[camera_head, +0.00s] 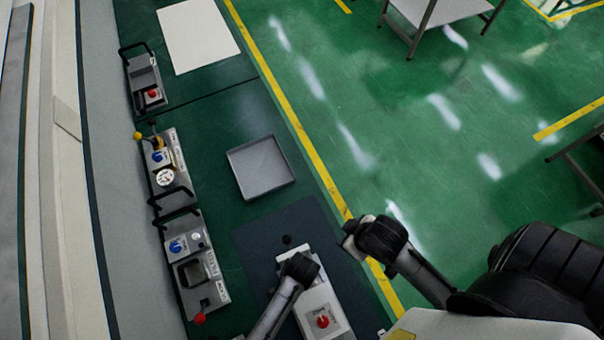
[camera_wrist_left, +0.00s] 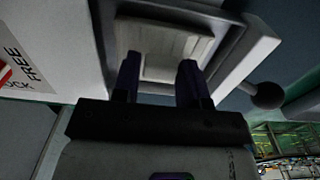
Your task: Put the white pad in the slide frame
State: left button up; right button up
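In the left wrist view a pale, whitish pad (camera_wrist_left: 165,45) lies at a square recess in a light grey frame (camera_wrist_left: 246,48), which I take to be the slide frame. My left gripper (camera_wrist_left: 160,62) has one dark finger on each side of the pad's near part. Both fingers look in contact with it; how deep the pad sits is unclear. In the head view my left gripper (camera_head: 306,265) is over the light device (camera_head: 318,298) and hides the pad. My right gripper (camera_head: 356,236) is away to the right, above the bench edge; its fingers are unclear.
A red knob (camera_head: 323,321) is on the device, and a black ball knob (camera_wrist_left: 265,95) sticks out beside the frame. A grey tray (camera_head: 262,168) is empty. Control boxes (camera_head: 190,262) line the left side, and a white sheet (camera_head: 198,36) lies farther off.

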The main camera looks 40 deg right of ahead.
pick_arm(q)
jog(key=o, duration=0.3)
notch_tip(320, 180, up, 12)
jog(key=shift+r, duration=0.15)
dwell(0.5)
jog(key=a+r+n+t, duration=0.1)
jog(key=a+r+n, duration=0.1)
jog(key=a+n, duration=0.4)
jog(key=s+a+r+n+t, duration=0.1)
jog(key=a+n, duration=0.5)
jog(key=a, duration=0.7)
jog(key=s+a+r+n+t, duration=0.1)
jog(key=a+r+n, duration=0.3)
jog(key=a+n, duration=0.3)
jog(key=shift+a+t, duration=0.3)
jog(key=shift+a, duration=1.1)
